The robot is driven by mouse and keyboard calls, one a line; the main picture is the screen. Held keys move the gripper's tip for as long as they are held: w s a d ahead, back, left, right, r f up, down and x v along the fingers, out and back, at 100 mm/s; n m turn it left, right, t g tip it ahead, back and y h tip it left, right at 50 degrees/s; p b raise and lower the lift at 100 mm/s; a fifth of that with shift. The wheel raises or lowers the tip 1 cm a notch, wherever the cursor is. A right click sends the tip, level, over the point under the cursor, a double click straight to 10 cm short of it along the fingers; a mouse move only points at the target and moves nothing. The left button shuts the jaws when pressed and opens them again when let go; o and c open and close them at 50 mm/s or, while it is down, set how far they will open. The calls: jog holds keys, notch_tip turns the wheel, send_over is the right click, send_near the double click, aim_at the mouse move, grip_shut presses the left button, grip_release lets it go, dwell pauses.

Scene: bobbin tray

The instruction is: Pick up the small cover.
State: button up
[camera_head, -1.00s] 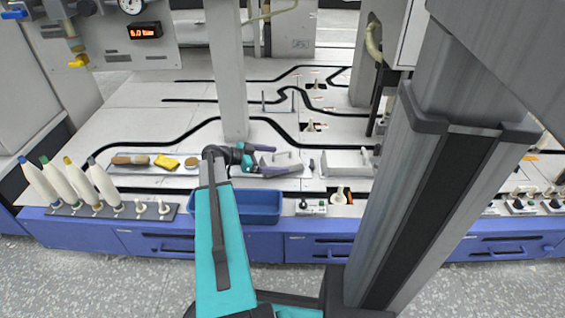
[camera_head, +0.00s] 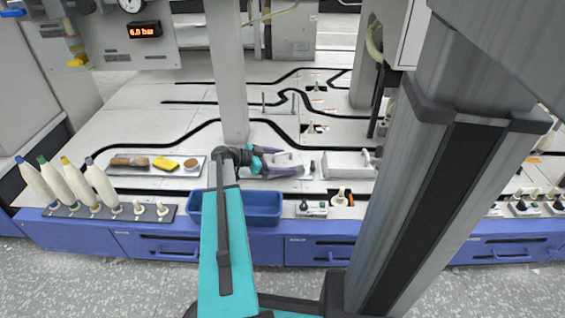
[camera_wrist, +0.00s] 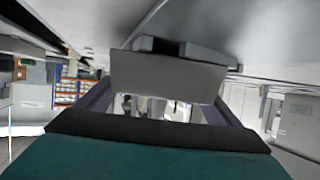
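The small cover (camera_head: 289,158) is a pale, low piece on the table behind the blue bin, left of a larger pale cover (camera_head: 348,161). My gripper (camera_head: 281,162), with purple fingers, is low at the small cover, reaching in from the left and partly hiding it. In the wrist view a grey block-like part (camera_wrist: 168,78), which looks like part of the cover, stands in front of the fingers and hides their tips. The fingers look spread apart, one on each side of it. I cannot tell whether they touch it.
A blue bin (camera_head: 262,221) stands at the table's front edge below my gripper. A tray (camera_head: 120,171) with a brush, yellow block and round item lies left. Thread cones (camera_head: 76,184) stand front left. A grey post (camera_head: 226,85) rises behind my gripper.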

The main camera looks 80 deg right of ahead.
jog(key=c, duration=1.2)
jog(key=shift+r+p, duration=2.05)
jog(key=shift+r, duration=3)
jog(key=shift+r, duration=0.1)
